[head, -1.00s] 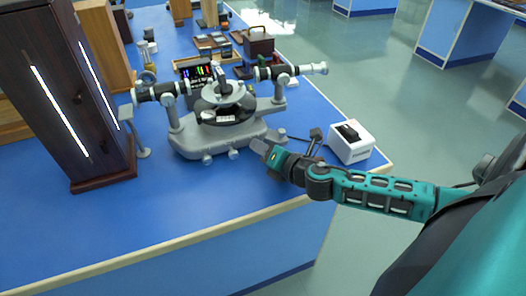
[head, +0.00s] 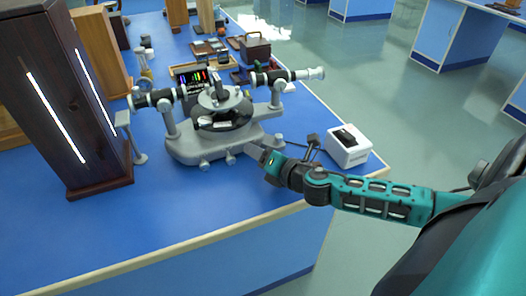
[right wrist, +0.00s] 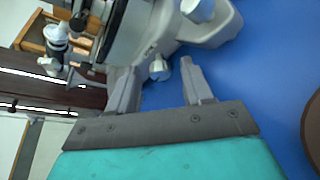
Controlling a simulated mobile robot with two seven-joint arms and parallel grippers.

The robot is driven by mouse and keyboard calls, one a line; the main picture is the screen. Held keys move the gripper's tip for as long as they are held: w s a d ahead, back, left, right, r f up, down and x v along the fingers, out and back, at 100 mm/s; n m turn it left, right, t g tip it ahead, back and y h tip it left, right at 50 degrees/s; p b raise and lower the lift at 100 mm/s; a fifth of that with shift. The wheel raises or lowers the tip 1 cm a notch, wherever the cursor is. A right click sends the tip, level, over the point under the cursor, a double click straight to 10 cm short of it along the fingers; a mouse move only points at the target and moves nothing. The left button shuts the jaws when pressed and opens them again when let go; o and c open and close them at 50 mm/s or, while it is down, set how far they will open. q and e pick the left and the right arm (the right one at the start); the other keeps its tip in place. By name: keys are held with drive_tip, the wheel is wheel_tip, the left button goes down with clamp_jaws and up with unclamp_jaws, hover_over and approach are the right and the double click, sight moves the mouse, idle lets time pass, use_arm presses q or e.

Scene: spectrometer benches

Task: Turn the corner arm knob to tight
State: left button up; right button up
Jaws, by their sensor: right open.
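The grey spectrometer (head: 190,148) stands on the blue bench, with a round table in its middle and black tubes on its arms. Small grey knobs (head: 204,165) stick out from the front of its base; I cannot tell which is the corner arm knob. My right gripper (head: 254,151) is at the base's front right corner. In the right wrist view, its fingers (right wrist: 160,84) are open, with a small grey knob (right wrist: 159,69) between and just beyond the tips. I cannot tell if they touch it. A larger pale knob (right wrist: 198,9) is above. My left gripper is not in view.
A white box with a black top (head: 348,146) stands right of my gripper, near the bench's edge. A dark wooden cabinet (head: 62,100) with lit slits stands at left. A small stand (head: 131,140) is beside it. The front of the blue bench (head: 170,220) is clear.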

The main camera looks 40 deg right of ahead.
drive_tip(key=shift+s, duration=0.15)
drive_tip(key=v, duration=1.2)
drive_tip(key=shift+s+r, duration=0.1)
drive_tip(key=shift+s, duration=0.2)
